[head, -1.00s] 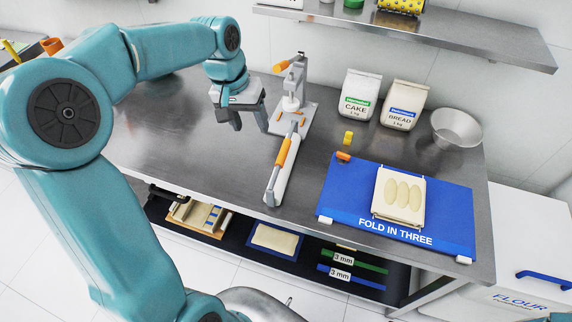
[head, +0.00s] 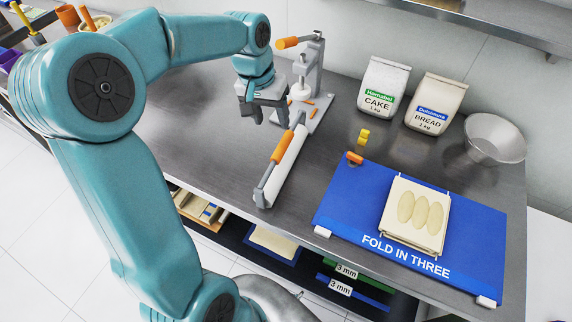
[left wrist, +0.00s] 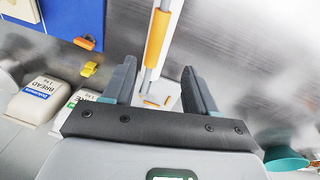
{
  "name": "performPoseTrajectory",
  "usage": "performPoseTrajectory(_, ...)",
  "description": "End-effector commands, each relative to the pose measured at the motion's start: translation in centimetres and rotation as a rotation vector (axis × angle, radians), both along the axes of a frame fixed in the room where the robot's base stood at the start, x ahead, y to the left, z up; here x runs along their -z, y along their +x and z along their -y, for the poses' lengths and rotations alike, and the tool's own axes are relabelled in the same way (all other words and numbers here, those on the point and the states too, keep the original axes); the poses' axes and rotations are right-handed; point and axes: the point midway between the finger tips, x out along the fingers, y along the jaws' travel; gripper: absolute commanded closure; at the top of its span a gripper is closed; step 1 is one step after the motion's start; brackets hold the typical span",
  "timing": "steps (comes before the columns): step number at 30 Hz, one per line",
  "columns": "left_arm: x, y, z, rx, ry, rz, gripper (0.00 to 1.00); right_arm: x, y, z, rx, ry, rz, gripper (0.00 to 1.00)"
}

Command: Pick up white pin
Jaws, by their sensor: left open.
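A long white pin-like bar (head: 288,168) lies slantwise on the steel table, with an orange handle (head: 283,146) along its side. In the left wrist view the orange handle (left wrist: 158,38) and the white bar (left wrist: 178,22) show beyond the fingers. My left gripper (head: 263,114) is open and empty, at the far end of the bar, beside the press stand. In the left wrist view its two fingers (left wrist: 158,68) are spread on either side of the handle's grey stem. I cannot tell its height above the table. My right gripper is not in view.
A grey press (head: 310,75) with an orange lever stands just right of my left gripper. The table left of the bar is clear.

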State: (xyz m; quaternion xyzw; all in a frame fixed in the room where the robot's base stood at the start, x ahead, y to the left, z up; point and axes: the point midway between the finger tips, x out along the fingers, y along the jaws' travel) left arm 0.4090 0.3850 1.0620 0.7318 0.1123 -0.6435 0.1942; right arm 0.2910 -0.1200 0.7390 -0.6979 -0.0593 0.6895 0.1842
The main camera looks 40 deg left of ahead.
Motion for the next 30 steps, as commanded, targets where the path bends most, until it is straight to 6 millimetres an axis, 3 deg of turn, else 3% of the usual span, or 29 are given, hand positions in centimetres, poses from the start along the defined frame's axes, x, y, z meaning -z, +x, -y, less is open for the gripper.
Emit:
performPoseTrajectory(3,2.8,0.2,0.3,-0.001,-0.003,-0.006,0.43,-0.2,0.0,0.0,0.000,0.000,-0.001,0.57)
performPoseTrajectory(9,6.0,0.7,0.7,-0.001,-0.001,-0.002,0.43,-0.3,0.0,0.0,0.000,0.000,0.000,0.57)
performPoseTrajectory(14,7.0,1.0,0.9,-0.001,-0.001,-0.003,0.43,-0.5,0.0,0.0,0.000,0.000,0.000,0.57)
performPoseTrajectory(22,10.9,2.2,1.7,-0.001,-0.002,-0.004,0.43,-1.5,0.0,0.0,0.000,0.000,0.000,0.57)
performPoseTrajectory(30,11.7,2.5,1.8,-0.001,-0.001,0.000,0.43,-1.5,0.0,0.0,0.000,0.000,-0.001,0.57)
